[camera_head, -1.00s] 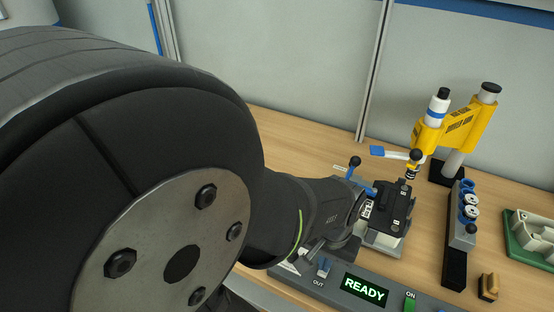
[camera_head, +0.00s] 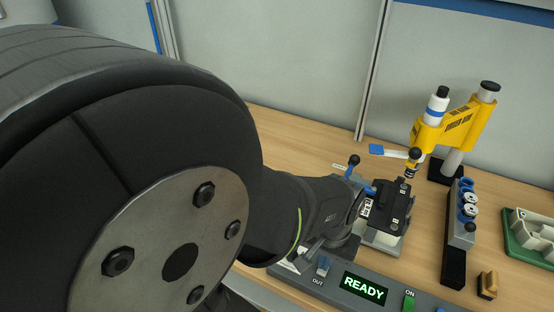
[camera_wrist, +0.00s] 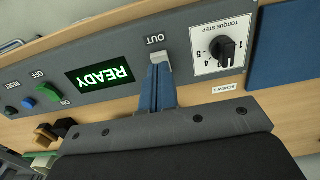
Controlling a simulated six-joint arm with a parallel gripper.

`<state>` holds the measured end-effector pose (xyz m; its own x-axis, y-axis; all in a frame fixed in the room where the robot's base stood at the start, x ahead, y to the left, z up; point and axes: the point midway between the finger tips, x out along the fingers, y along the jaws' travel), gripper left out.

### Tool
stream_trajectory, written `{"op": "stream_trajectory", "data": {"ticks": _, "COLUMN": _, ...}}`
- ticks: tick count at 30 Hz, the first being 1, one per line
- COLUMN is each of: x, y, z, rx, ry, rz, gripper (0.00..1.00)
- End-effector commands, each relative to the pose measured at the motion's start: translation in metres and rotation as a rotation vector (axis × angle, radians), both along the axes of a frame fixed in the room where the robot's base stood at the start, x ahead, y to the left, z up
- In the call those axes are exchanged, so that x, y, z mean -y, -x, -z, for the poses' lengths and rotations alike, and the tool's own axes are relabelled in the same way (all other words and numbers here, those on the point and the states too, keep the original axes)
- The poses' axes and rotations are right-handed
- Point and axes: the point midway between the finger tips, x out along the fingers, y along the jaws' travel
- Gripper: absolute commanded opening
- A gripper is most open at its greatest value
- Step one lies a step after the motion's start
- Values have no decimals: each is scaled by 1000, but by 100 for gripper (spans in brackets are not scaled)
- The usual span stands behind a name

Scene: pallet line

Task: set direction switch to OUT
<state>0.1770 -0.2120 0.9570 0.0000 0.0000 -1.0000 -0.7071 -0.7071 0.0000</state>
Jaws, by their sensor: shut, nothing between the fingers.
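The direction switch (camera_wrist: 163,56) shows as a small pale grey part beside the OUT label (camera_wrist: 155,40) on the grey control panel (camera_wrist: 130,48). My gripper (camera_wrist: 158,70) is shut with nothing held, and its blue fingertips are right at the switch. They cover much of it, so I cannot tell which way its lever points or whether they touch it. In the head view my gripper (camera_head: 323,265) is over the panel just behind the OUT label (camera_head: 318,282). My arm hides the area to the left.
On the panel are a READY display (camera_head: 364,288), a green ON switch (camera_head: 409,302) and a torque dial (camera_wrist: 225,50). Behind stand a black-topped fixture (camera_head: 390,207) with blue-handled clamp and a yellow press (camera_head: 455,125). A bottle rack (camera_head: 460,230) and green tray (camera_head: 530,238) are at right.

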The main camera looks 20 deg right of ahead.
Motion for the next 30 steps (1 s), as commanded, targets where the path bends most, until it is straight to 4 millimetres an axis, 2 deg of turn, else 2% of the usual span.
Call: {"op": "stream_trajectory", "data": {"ticks": 30, "x": 0, "y": 0, "z": 7, "rx": -1, "ry": -1, "rz": 0, "gripper": 0}}
